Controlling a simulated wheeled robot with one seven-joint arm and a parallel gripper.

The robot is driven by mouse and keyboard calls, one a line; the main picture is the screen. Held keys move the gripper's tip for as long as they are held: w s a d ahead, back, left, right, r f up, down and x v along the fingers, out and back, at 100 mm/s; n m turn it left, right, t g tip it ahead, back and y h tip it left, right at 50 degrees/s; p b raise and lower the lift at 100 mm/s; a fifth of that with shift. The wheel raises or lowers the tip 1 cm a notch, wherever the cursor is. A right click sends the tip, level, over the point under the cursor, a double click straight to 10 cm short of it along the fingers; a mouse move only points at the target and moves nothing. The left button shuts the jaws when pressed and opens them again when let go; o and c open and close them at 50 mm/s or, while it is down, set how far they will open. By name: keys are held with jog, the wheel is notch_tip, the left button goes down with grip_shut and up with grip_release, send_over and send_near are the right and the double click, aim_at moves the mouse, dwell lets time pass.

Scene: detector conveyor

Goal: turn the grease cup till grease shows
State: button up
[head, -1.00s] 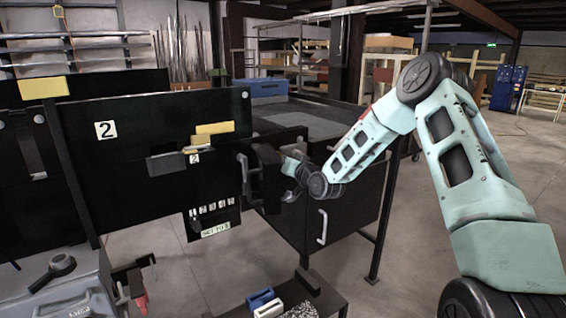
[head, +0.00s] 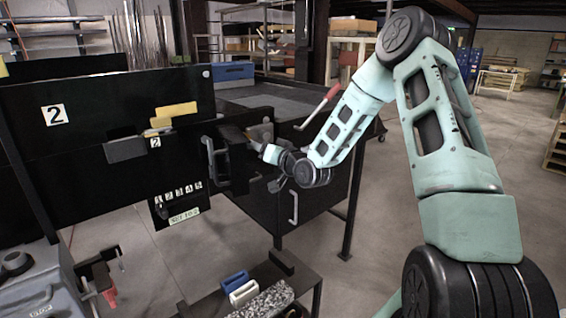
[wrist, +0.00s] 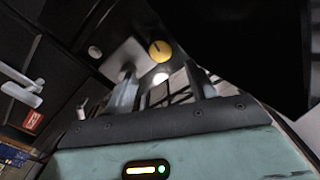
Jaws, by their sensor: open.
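My gripper (head: 259,145) reaches left towards a black bracket-like housing (head: 232,135) at the right end of the black panel. In the wrist view my gripper (wrist: 161,84) is open, with its two fingers apart. A round yellow disc (wrist: 161,50) with a dark line across it lies just beyond the fingertips, on or beside a grey plate; it may be the grease cup. A bright whitish round spot (wrist: 161,78) sits between the fingers. I cannot tell whether the fingers touch anything. No grease can be made out. In the head view the cup itself is not clear.
The black panel (head: 85,97) with a "2" label fills the left. A black cabinet (head: 325,203) stands under the arm, with a red-handled lever (head: 318,107) above. A low shelf (head: 205,304) holds blue and white blocks. Floor at the right is open.

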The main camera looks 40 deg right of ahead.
jog(key=s+b, duration=0.2)
jog(key=s, duration=0.8)
jog(key=shift+s+d, duration=0.15)
jog(key=s+a+f+n+g, duration=0.4)
jog(key=s+a+f+g, duration=0.4)
jog(key=g, duration=0.3)
jog(key=s+a+r+n+g, duration=0.2)
jog(key=s+a+n+g, duration=0.1)
jog(key=s+a, duration=0.8)
jog(key=s+a+r+n+g, duration=0.1)
jog(key=s+a+n+g, duration=0.3)
jog(key=s+a, duration=0.8)
jog(key=shift+s+a+r+n, duration=0.25)
jog(key=shift+a+r+n, duration=0.15)
jog(key=shift+n, duration=0.4)
